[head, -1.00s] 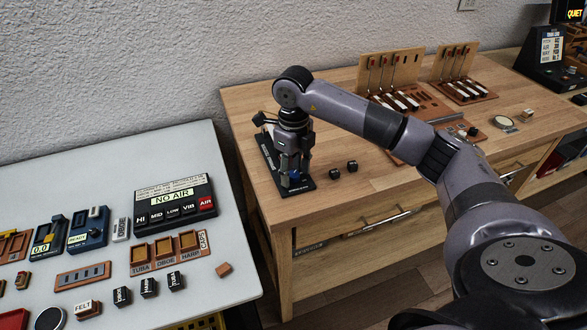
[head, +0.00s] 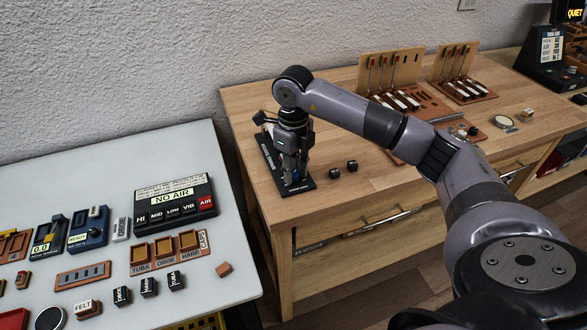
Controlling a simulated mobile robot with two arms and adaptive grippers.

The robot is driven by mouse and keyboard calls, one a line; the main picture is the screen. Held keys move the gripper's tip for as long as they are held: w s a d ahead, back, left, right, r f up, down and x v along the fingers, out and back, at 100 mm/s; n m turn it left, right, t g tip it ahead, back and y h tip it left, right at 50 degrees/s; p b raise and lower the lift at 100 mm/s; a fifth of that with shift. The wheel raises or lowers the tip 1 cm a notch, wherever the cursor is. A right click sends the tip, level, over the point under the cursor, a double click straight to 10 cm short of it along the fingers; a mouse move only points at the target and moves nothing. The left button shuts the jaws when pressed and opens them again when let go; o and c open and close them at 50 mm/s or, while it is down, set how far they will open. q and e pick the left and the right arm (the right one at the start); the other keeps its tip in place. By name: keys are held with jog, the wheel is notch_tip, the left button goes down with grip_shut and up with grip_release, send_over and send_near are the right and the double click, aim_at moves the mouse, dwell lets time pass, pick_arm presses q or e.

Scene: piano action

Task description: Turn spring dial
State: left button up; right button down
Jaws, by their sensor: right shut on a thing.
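My right gripper (head: 292,176) points straight down over a black device base (head: 302,188) at the left end of the wooden workbench. It is shut on a small blue dial (head: 296,176) on that base, mostly hidden by the fingers. The rest of the device behind the gripper is largely covered by my wrist. My left gripper is out of the picture.
Two small black cubes (head: 351,166) lie just right of the device on the workbench (head: 240,105). Piano key models (head: 398,99) stand at the back. A grey table (head: 160,138) at left holds a NO AIR panel (head: 172,197), wooden trays and several blocks.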

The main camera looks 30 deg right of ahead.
aim_at(294, 173)
jog(key=shift+m, duration=1.2)
jog(key=c, duration=1.3)
grip_release()
notch_tip(294, 173, up, 12)
